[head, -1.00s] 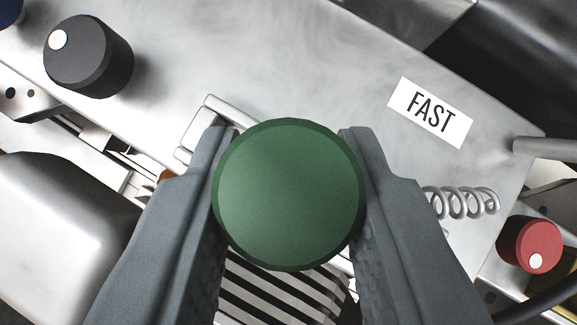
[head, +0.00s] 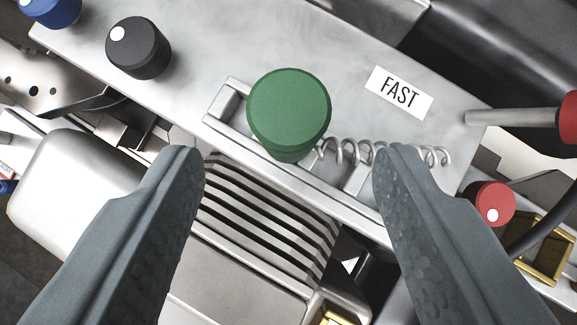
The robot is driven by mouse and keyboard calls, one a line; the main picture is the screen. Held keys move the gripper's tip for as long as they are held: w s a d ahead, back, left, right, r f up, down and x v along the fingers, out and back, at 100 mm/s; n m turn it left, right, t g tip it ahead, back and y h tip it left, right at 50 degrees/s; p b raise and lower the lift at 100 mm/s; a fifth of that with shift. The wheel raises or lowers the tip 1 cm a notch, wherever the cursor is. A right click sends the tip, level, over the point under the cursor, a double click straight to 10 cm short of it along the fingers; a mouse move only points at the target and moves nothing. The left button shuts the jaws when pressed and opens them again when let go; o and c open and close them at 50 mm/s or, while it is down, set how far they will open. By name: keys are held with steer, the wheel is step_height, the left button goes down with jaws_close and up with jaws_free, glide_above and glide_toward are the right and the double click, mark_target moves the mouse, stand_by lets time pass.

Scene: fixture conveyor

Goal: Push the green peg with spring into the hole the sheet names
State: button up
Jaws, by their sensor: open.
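The green peg (head: 288,105) has a round, wide head and stands in a slotted metal bracket (head: 235,100) on a grey metal plate. A coiled spring (head: 400,153) runs from the peg's base to the right, partly hidden by my right finger. A white label (head: 399,92) reading "FAST" is on the plate, right of the peg. My gripper (head: 289,155) is open and empty, its fingers spread wide and clear of the peg. The peg's head lies just beyond the gap between the fingertips. I cannot make out a sheet or a named hole.
Black (head: 138,47) and blue (head: 50,10) knobs are at the upper left. A red knob (head: 491,203) is at the right, below a metal rod (head: 510,117) with a red end. A ribbed block (head: 265,225) lies below the plate's edge.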

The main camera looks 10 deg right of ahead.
steer(key=d+v, duration=0.1)
steer(key=v, duration=1)
steer(key=s+f+n+t, duration=0.1)
steer(key=s+f+t, duration=0.8)
steer(key=s+f, duration=1.7)
steer(key=shift+s+y, duration=0.4)
